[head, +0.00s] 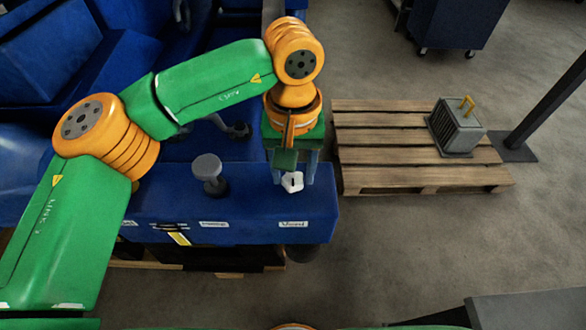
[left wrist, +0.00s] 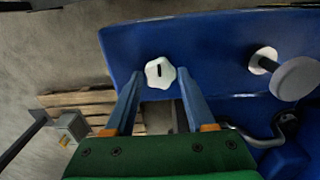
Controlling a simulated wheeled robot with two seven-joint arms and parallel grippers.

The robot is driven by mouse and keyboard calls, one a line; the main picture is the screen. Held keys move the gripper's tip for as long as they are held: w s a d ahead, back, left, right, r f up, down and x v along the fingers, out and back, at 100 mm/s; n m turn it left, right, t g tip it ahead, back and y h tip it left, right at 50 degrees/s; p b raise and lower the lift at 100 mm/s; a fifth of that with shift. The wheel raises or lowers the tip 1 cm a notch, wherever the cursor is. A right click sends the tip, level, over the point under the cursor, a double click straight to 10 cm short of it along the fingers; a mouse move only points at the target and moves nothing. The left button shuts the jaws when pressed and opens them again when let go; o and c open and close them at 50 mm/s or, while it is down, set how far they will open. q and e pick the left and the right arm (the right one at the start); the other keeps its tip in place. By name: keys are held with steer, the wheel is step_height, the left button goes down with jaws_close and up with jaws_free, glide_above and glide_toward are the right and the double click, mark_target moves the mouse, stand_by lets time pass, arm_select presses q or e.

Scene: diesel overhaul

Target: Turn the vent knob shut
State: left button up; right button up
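The vent knob (head: 292,182) is a small white lobed knob on the top of a blue housing (head: 240,205), near its right end, above a label that seems to read "Vent". It also shows in the left wrist view (left wrist: 160,72), with a dark slot mark on its face. My left gripper (head: 293,178) points down at the knob. In the left wrist view its two blue-grey fingers (left wrist: 160,76) are open, with one tip on each side of the knob. I see small gaps between tips and knob; whether they touch is hard to tell. My right gripper is out of view.
A grey round-topped knob (head: 209,168) stands on the housing to the left. A yellow-marked part (head: 178,237) is on the front side. A wooden pallet (head: 400,150) with a grey finned box (head: 456,127) lies to the right.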

mark_target(293, 178)
arm_select(q)
steer(key=shift+o, duration=0.9)
step_height(293, 178, up, 7)
steer(key=shift+s, duration=0.1)
